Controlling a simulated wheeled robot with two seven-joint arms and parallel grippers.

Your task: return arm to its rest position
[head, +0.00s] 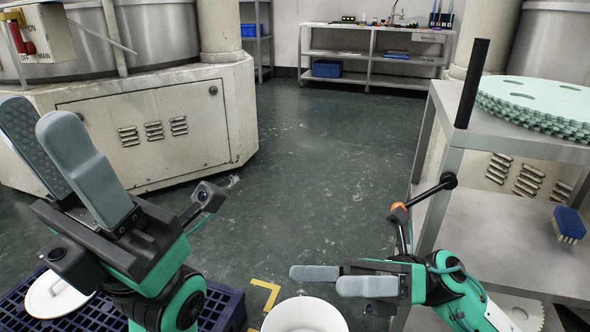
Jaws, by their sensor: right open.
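My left gripper (38,118) is raised at the left of the head view, its two grey fingers pointing up and to the left. The fingers are apart, with the textured inner pad of the far one showing, and nothing is seen between them. My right gripper (320,279) is low at the right of centre, its fingers pointing left. It is open and empty, just above and beyond a white round container (304,318) in the picture. The container is cut off by the bottom edge.
A grey metal cart (505,145) with stacked green discs (540,105), a black post (472,84) and a blue brush (568,224) stands close on the right. A blue crate (82,316) with a white lid (56,296) is low left. The central floor is clear.

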